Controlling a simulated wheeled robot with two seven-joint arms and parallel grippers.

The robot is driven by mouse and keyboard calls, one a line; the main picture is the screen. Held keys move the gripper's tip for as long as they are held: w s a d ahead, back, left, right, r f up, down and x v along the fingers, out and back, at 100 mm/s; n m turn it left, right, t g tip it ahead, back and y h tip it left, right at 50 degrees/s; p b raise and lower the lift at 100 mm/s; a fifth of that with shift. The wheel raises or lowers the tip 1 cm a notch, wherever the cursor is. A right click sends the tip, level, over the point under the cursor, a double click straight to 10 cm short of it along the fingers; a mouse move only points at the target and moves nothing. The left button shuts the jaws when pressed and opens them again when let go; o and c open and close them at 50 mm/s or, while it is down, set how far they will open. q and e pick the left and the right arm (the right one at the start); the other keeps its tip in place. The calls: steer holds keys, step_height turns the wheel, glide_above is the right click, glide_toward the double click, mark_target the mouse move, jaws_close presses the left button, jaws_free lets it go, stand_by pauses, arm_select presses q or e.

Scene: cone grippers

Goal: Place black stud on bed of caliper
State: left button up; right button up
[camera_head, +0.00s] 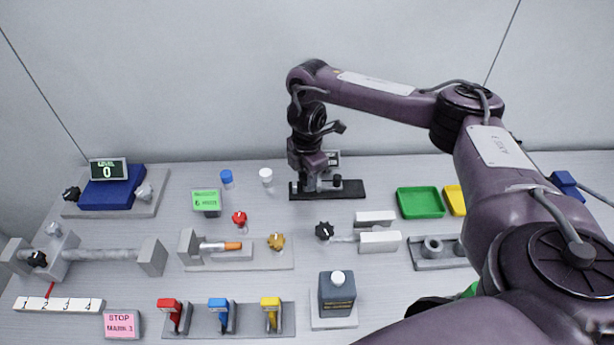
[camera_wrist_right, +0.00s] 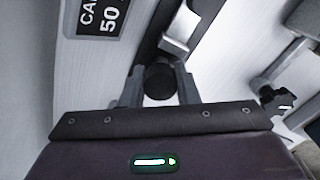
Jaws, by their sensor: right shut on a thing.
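The caliper (camera_head: 352,190) stands at the back middle of the table, a long dark bed with a small display behind it. In the right wrist view its display (camera_wrist_right: 101,17) reads "CA… 50", and a pale metal jaw (camera_wrist_right: 181,32) shows beside the dark bed. My right gripper (camera_head: 313,184) points down over the left part of the caliper. It is shut on the black stud (camera_wrist_right: 159,82), whose round dark end shows between the fingers in the wrist view. Whether the stud touches the bed cannot be told. My left gripper is not in view.
A green tray (camera_head: 420,203) and a yellow tray (camera_head: 454,200) stand right of the caliper. A clamp with a black knob (camera_head: 324,231) lies in front. Blue (camera_head: 227,176) and white (camera_head: 266,175) capped items stand to the left. My right arm covers the right side.

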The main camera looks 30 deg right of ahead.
steer(key=o, duration=1)
steer(key=shift+c, duration=0.2)
step_height(320, 180, up, 12)
steer(key=p, duration=0.4)
steer(key=shift+r, duration=0.15)
